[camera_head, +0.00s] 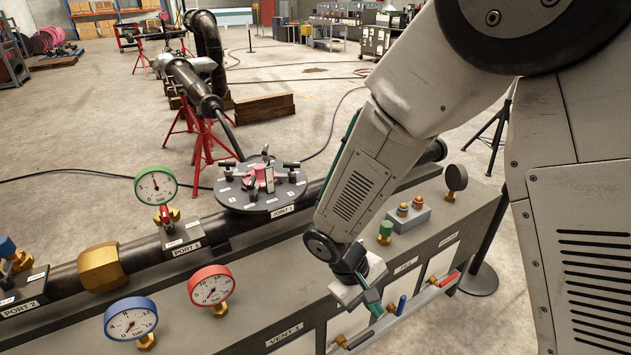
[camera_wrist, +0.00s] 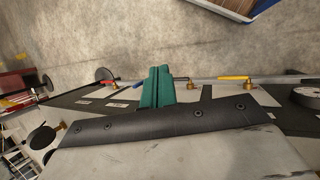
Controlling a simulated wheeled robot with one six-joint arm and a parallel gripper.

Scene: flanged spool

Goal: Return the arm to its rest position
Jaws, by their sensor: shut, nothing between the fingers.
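My arm reaches down from the upper right of the head view, bent at its joints, over the front of the grey bench (camera_head: 250,318). My gripper (camera_head: 376,309) points down at the bench's front edge, close to the small valve handles there. Its teal fingers are together with nothing between them, as the wrist view also shows (camera_wrist: 157,84). I cannot tell whether the fingertips touch the bench or a valve. The round dark flange plate (camera_head: 240,200) marked JOINT 1, with black fittings and a pink part on it, lies left of my forearm.
A green gauge (camera_head: 156,185), a red gauge (camera_head: 211,286) and a blue gauge (camera_head: 131,318) stand up on the left. Blue (camera_head: 402,305) and red (camera_head: 448,279) valve handles sit right of my gripper. Red stands (camera_head: 201,140) hold pipe behind; open floor lies beyond.

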